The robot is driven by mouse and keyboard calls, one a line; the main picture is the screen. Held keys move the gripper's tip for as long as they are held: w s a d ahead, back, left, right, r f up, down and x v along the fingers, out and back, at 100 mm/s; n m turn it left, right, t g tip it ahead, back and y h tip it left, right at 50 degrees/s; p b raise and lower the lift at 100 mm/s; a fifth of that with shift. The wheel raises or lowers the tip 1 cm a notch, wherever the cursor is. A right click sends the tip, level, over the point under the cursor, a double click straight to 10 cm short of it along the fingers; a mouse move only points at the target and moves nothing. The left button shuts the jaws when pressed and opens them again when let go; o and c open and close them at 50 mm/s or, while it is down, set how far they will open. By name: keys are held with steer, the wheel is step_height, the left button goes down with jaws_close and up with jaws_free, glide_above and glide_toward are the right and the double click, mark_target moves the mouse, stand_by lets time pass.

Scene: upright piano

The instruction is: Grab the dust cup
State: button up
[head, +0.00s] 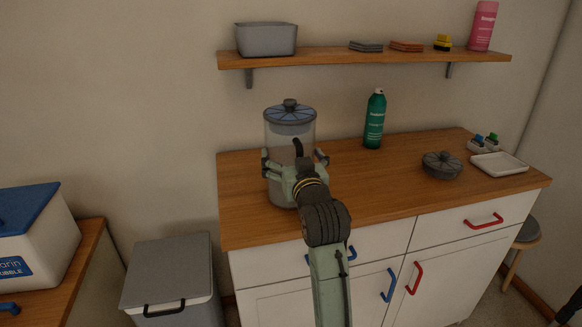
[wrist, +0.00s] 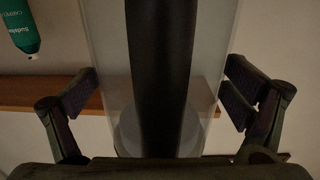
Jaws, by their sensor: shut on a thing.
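The dust cup (head: 290,133) is a clear, upright cylinder with a blue-grey ribbed lid and a dark knob, at the left end of the wooden counter. In the wrist view its clear wall (wrist: 104,60) fills the middle, with a dark vertical bar in front of or inside it; I cannot tell which. My gripper (head: 294,160) is around the cup at mid-height, one finger on each side, shut on it. The fingers also show in the wrist view (wrist: 160,95) at both sides of the cup. My arm hides part of the cup's lower front.
A green spray can (head: 375,120) stands to the right of the cup. A dark round lid-like piece (head: 442,165) and a white tray (head: 499,164) are farther right on the counter (head: 385,200). A shelf (head: 350,59) with a grey bin (head: 266,39) hangs above. The counter's middle front is clear.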

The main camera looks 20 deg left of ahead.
steer(key=c, duration=0.5)
steer(key=shift+c, duration=0.2)
steer(key=shift+r, duration=0.15)
